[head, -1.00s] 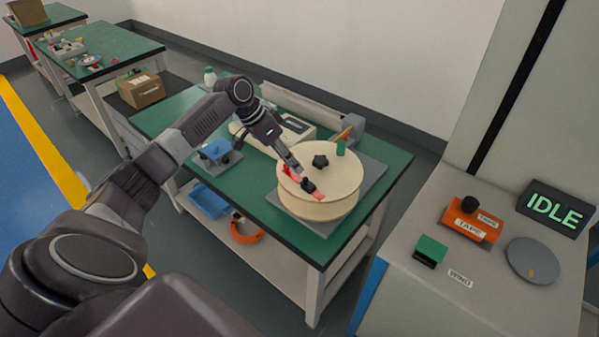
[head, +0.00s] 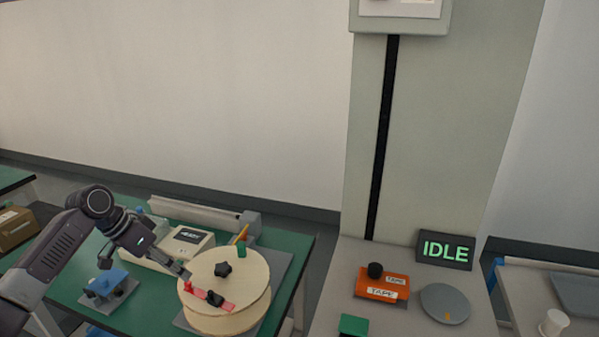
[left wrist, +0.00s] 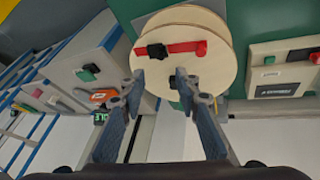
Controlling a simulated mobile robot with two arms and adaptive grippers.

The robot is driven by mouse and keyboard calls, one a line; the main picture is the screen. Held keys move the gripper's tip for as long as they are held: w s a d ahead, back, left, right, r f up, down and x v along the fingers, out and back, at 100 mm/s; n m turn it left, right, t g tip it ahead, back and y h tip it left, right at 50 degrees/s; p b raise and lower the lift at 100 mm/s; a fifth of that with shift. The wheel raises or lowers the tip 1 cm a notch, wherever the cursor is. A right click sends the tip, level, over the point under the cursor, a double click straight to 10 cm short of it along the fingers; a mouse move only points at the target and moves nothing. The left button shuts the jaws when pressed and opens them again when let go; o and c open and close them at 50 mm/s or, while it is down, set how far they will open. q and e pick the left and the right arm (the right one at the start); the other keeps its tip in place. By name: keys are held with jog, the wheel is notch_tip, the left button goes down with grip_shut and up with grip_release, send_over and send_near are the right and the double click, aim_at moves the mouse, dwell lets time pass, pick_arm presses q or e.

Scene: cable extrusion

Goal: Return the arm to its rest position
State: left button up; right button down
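My left arm reaches in from the left in the head view. Its gripper (head: 185,275) is over the left edge of the pale wooden reel (head: 247,275), close to a red strip (head: 229,306) with a black knob (head: 214,298). In the left wrist view the two fingers of my left gripper (left wrist: 160,88) are spread apart with nothing between them. The reel (left wrist: 213,66) lies beyond the fingertips, with the red strip (left wrist: 185,47) and black knob (left wrist: 157,51) on its face. My right gripper is in no view.
The green table (head: 150,318) carries a blue fixture (head: 107,283) and a white device (head: 187,240).

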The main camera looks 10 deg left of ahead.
pick_arm(q)
jog(key=s+d+f+m+g+y, duration=0.1)
jog(key=s+d+f, duration=0.5)
jog(key=d+f, duration=0.3)
jog(key=s+d+f+m+g+y, duration=0.1)
jog(key=s+d+f, duration=0.6)
jog(key=d+f, duration=0.15)
jog(key=s+d+n+t+y, duration=0.1)
jog(key=s+d+n, duration=0.15)
jog(key=s, duration=0.55)
jog(key=s+d+n+t+y, duration=0.1)
jog(key=s+d+n, duration=0.15)
jog(key=s, duration=0.55)
notch_tip(320, 180, down, 27)
jog(key=s+g+b, duration=0.2)
jog(key=s+a+f+m+b, duration=0.1)
jog(key=s+a+f, duration=0.2)
jog(key=s+f, duration=1.4)
jog(key=shift+s+f+g+b, duration=0.2)
jog(key=shift+f+g+b, duration=0.2)
jog(key=shift+f, duration=0.1)
